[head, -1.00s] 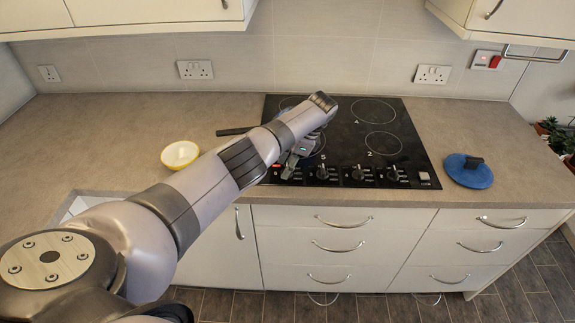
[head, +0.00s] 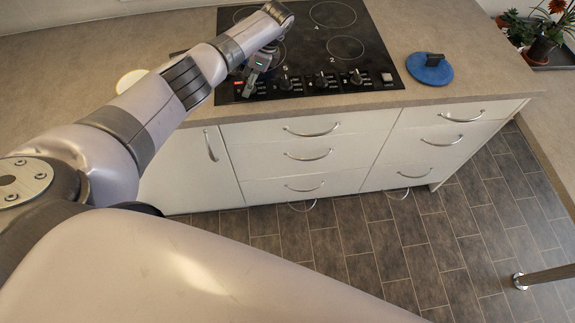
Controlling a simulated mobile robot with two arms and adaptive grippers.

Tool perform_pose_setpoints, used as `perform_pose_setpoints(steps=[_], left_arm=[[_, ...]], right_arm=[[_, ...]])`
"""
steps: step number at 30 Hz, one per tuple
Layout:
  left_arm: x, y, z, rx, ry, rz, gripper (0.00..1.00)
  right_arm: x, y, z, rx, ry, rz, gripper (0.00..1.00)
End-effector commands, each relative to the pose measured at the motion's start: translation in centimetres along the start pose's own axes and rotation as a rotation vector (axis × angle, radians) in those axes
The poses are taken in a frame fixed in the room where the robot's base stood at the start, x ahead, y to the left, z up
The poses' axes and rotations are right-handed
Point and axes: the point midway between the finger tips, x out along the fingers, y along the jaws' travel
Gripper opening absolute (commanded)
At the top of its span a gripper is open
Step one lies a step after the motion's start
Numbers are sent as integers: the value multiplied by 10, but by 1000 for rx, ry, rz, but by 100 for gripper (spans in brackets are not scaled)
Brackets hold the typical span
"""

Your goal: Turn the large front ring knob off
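The black hob (head: 375,55) is set in the worktop, with a row of black knobs along its front edge. Three knobs show clearly: a left one (head: 286,81), a middle one (head: 320,80) and a right one (head: 356,77). My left gripper (head: 250,88) points down at the left end of this row, beside the red display (head: 238,84). It hides the leftmost part of the row, and I cannot tell whether it touches a knob or whether its fingers are open. My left arm partly covers the left rings. My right gripper is out of view.
A blue lid-like disc (head: 430,69) lies right of the hob. A pale bowl (head: 131,80) is partly hidden behind my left arm. Drawers with curved handles (head: 308,155) are below the worktop (head: 480,70).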

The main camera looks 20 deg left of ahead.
Motion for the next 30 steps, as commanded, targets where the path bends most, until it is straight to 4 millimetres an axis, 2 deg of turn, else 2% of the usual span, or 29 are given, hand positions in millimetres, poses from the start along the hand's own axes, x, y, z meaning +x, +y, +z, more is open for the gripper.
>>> perform_pose_setpoints(steps=[1,4,12,30], left_arm=[[-2,0,3,54,-4,-25,58],[0,1,2,171,-3,-72,58],[0,2,1,473,-2,-198,58],[-123,23,4,456,1,-194,58]], right_arm=[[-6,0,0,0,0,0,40],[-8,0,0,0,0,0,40],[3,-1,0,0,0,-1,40],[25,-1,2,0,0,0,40]])
